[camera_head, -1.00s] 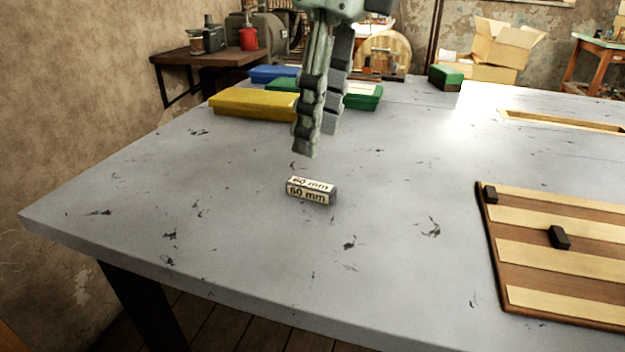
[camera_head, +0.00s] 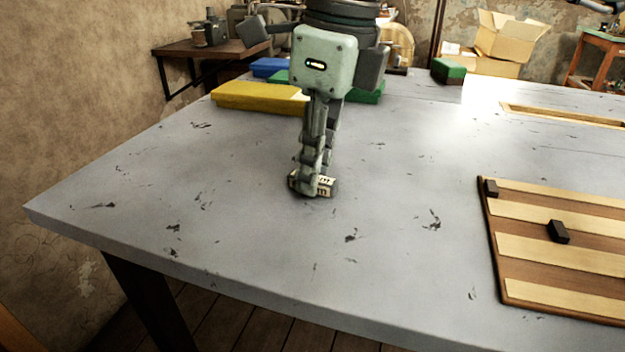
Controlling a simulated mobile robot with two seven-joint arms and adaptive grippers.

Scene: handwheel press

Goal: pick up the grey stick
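The grey stick (camera_head: 328,187) is a short block with cream labels. It lies on the grey table left of the middle of the view, and its printing is partly covered now. My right gripper (camera_head: 316,183) points straight down over it. The near finger crosses the front face of the stick, and the other finger is behind, mostly hidden. The stick lies between the fingers, but I cannot tell whether they press on it. The stick appears to rest on the table (camera_head: 200,230). My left gripper is not in view.
A yellow box (camera_head: 255,97), a blue box (camera_head: 270,67) and green boxes lie behind the gripper. A striped wooden board (camera_head: 560,284) with small dark blocks (camera_head: 559,231) lies at the right. The table around the stick is clear.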

